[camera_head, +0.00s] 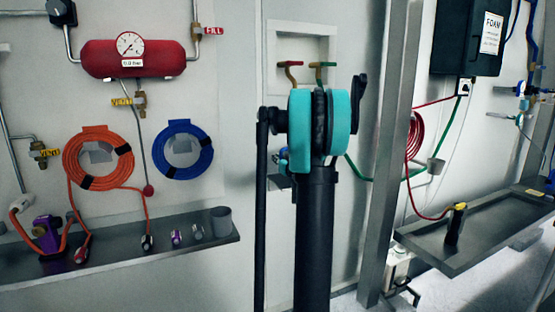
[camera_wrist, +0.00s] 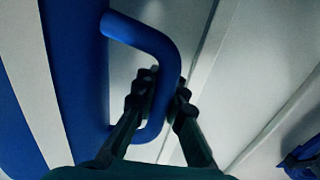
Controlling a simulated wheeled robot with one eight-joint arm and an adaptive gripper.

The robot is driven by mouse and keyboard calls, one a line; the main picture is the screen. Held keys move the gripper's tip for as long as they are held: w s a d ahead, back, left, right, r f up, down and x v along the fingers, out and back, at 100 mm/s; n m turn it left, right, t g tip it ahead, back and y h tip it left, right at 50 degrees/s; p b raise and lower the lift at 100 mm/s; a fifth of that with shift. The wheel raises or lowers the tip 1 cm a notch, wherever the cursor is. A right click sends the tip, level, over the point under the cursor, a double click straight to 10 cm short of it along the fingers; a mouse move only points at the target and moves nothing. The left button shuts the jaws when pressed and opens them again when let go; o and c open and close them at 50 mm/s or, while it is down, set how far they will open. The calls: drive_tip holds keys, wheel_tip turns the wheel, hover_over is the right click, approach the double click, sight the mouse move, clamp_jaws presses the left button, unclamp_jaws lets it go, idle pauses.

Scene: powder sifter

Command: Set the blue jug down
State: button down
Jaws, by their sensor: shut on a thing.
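The blue jug (camera_wrist: 72,85) fills the left part of the wrist view. Its body is a large blue surface, cut off by the picture edge, and its bar handle (camera_wrist: 150,38) bends out to the right. My gripper (camera_wrist: 165,86) is shut on the handle, with one dark finger on each side of the bar. The base of the jug is out of view, so I cannot tell whether it touches anything. The head view shows my arm, but neither my gripper nor the jug can be made out there.
A shelf (camera_head: 185,249) at left holds a grey cup (camera_head: 221,221) and small fittings. A tray shelf (camera_head: 478,236) at right holds a black, yellow-topped tool (camera_head: 455,223), with bare surface beside it. A metal post (camera_head: 392,150) stands between. A blue item (camera_wrist: 302,160) shows at lower right.

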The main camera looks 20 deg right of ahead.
drive_tip(key=c, duration=1.6)
unclamp_jaws()
drive_tip(key=shift+f, duration=0.1)
